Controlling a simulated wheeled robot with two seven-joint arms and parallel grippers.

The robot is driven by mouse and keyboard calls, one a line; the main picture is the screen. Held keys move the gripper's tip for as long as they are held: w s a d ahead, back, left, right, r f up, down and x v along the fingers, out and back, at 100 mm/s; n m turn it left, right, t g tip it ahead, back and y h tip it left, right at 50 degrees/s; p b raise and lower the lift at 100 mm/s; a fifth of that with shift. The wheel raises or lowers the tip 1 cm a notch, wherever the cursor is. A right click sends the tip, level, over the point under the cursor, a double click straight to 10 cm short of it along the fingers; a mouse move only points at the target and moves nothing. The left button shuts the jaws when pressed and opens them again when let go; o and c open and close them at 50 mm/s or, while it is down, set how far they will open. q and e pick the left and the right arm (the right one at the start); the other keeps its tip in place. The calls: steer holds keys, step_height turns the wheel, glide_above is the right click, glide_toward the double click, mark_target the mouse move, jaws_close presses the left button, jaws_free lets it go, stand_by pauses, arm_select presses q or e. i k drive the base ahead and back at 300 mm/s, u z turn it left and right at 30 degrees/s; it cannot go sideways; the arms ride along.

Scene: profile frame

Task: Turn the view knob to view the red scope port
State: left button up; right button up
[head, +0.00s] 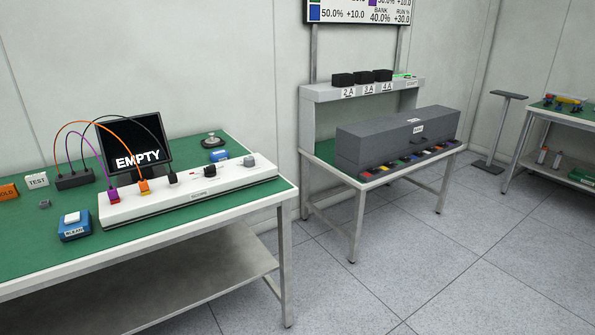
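A long white panel (150,203) lies on the green-topped bench at left. Purple (113,194), orange (144,186) and black (173,178) plugs with cables stand in its top. Further right on it are a small black part (210,171) and a grey knob-like part (249,161); I cannot tell which is the view knob. A dark screen (135,145) behind the panel reads "EMPTY". I cannot make out a red scope port. Neither of my grippers is in view.
A blue box with a white top (75,228), a black cable block (75,181) and a "TEST" block (37,180) are on the left bench. A second bench (322,152) holds a grey box (395,138). Open floor (420,260) lies in front.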

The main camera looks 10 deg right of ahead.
mark_target(209, 170)
steer(key=z, duration=0.25)
steer(key=k, duration=0.5)
steer(key=z, duration=0.7)
steer(key=i, duration=1.7)
steer(key=u, duration=1.65)
steer(key=i, duration=0.75)
steer(key=u, duration=0.75)
